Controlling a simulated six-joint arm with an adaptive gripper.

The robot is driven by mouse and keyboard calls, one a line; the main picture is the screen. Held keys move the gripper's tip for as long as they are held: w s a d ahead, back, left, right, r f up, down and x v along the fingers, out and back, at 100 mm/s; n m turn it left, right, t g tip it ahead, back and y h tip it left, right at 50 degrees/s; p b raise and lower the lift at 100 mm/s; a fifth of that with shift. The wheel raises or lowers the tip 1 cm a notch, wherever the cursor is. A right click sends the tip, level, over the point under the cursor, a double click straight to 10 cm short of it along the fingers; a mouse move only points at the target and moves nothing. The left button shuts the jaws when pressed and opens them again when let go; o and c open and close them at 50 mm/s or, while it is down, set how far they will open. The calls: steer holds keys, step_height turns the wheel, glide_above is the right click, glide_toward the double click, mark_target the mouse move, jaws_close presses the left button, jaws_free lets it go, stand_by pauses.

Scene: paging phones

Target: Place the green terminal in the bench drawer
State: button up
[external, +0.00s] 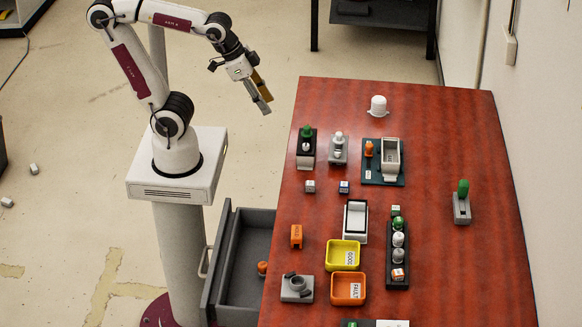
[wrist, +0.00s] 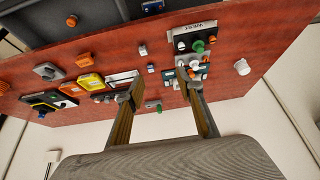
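Several green pieces show, and I cannot tell which is the green terminal. One green-topped piece (external: 307,132) stands in a black holder at the table's back left; it also shows by the WEST label in the wrist view (wrist: 198,46). A tall green piece (external: 463,187) stands on a grey base at the right. Another green-topped piece (external: 397,223) sits in a black rack (external: 398,281) at centre right. The bench drawer (external: 226,263) is pulled open at the table's left side, with an orange piece (external: 262,267) inside. My gripper (external: 264,92) is open and empty, raised left of the table's back edge.
A yellow bin (external: 343,254) and an orange bin (external: 348,288) stand front centre. Grey holder (external: 338,149), dark tray (external: 384,178), white-rimmed box (external: 355,221) and grey fixture (external: 297,288) stand around. Bare table lies between the rack and the right-hand base.

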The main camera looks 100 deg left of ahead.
steer(key=s, duration=0.2)
steer(key=s+f, duration=0.1)
steer(key=s, duration=0.2)
steer(key=shift+s+a+f, duration=0.1)
steer(key=shift+s+f, duration=0.15)
steer(key=shift+s, duration=0.05)
steer(key=shift+o, duration=0.5)
steer(key=w+d+f+g, duration=0.1)
steer(key=w+d+f, duration=0.3)
steer(key=w, duration=0.7)
steer(key=w+d+f+m+g, duration=0.1)
steer(key=w+d+f, duration=0.3)
steer(key=w+f, duration=0.3)
steer(key=w+d+f+g, duration=0.1)
steer(key=w+d+f, duration=0.4)
steer(key=w, duration=1)
steer(key=shift+f+m, duration=0.3)
steer(key=shift+f, duration=0.45)
steer(key=w, duration=0.2)
steer(key=w+d, duration=0.1)
steer(key=shift+w+f, duration=0.15)
steer(key=shift+f, duration=0.15)
steer(key=w+r, duration=0.1)
steer(key=w+n+t, duration=0.1)
steer(key=w, duration=0.1)
steer(key=w+d+r+t, duration=0.1)
steer(key=shift+w+d+r, duration=0.1)
steer(key=shift+w+r, duration=0.25)
